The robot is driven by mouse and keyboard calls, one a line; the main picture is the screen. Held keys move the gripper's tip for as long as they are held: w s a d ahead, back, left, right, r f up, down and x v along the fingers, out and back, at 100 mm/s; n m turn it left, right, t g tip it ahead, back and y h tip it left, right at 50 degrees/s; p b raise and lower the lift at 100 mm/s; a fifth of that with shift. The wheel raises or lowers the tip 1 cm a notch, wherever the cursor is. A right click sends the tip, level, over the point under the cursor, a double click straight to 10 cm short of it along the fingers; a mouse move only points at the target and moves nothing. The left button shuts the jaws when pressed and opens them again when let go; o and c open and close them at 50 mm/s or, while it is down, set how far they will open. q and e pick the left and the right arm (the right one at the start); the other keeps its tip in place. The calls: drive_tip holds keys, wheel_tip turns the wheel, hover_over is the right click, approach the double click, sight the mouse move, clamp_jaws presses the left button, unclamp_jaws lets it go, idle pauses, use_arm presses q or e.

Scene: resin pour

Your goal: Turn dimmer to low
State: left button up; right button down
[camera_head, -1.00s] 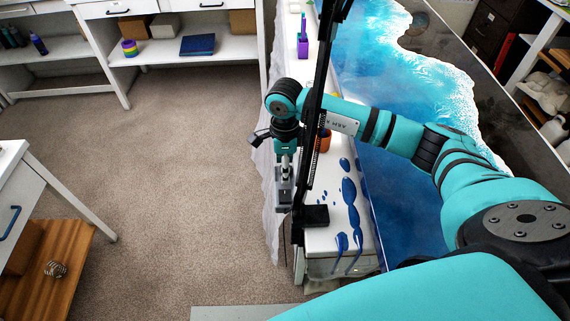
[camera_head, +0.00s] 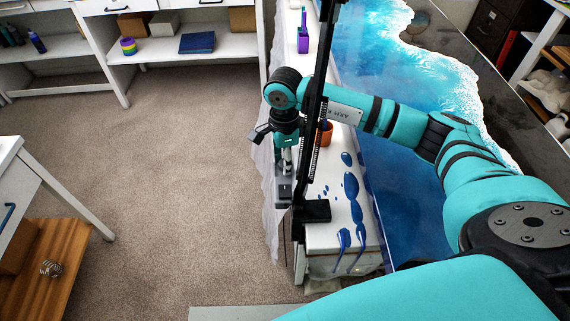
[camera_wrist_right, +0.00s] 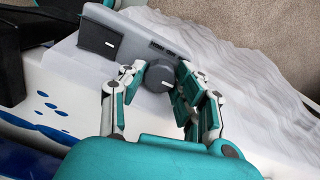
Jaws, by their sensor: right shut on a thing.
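The dimmer is a grey box (camera_wrist_right: 128,42) with a round dark knob (camera_wrist_right: 158,79) and a black switch (camera_wrist_right: 97,40) with a white mark. In the head view the grey box (camera_head: 284,192) sits at the left edge of the white work surface, partly covered by my gripper. My right gripper (camera_wrist_right: 160,78) has its fingers closed around the knob, one on each side; it also shows in the head view (camera_head: 285,172), pointing down. A white line on the knob is visible. My left gripper is not in view.
A black lamp stand (camera_head: 316,211) rises just right of the dimmer. Blue resin spills (camera_head: 351,186) mark the white surface, and an orange cup (camera_head: 325,134) stands behind. A blue resin table (camera_head: 392,190) lies to the right. The carpet (camera_head: 170,170) at left is clear.

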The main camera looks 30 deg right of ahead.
drive_tip(key=n+b, duration=0.4)
drive_tip(key=shift+f+b, duration=0.15)
drive_tip(key=shift+b, duration=0.25)
drive_tip(key=shift+r+n+b, duration=0.2)
drive_tip(key=shift+n+b, duration=1.3)
drive_tip(key=shift+n, duration=0.3)
drive_tip(key=shift+r, duration=0.1)
drive_tip(key=c, duration=0.9)
unclamp_jaws()
drive_tip(key=shift+c, duration=0.2)
drive_tip(key=shift+w+a+r, duration=0.1)
drive_tip(key=shift+w+r, duration=0.05)
drive_tip(key=shift+r, duration=3.8)
